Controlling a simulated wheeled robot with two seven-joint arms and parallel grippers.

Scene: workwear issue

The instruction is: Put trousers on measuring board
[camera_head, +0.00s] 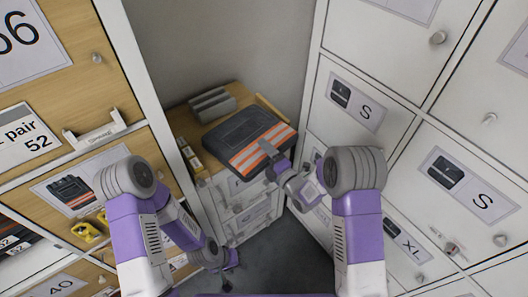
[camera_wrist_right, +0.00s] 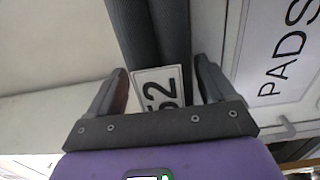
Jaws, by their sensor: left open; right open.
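The folded trousers (camera_head: 240,132), dark with orange and silver stripes, lie flat at the wooden counter top, their striped end toward me. My right gripper (camera_head: 272,150) is at the right front edge of the stripes. In the right wrist view my right gripper (camera_wrist_right: 165,82) is open, with a white "52" tag (camera_wrist_right: 158,88) and a dark, doubled fabric edge (camera_wrist_right: 150,35) between its fingers. I cannot tell whether the fingers touch it. My left gripper (camera_head: 228,260) is open and empty, low in front of the drawers. I cannot make out a separate measuring board.
The wooden counter top (camera_head: 181,123) holds grey rolled items (camera_head: 212,104) at the back and small boxes (camera_head: 190,155) at the left. White drawers (camera_head: 250,215) are below. Wooden lockers stand left, white lockers (camera_head: 365,105) right, both close to my arms.

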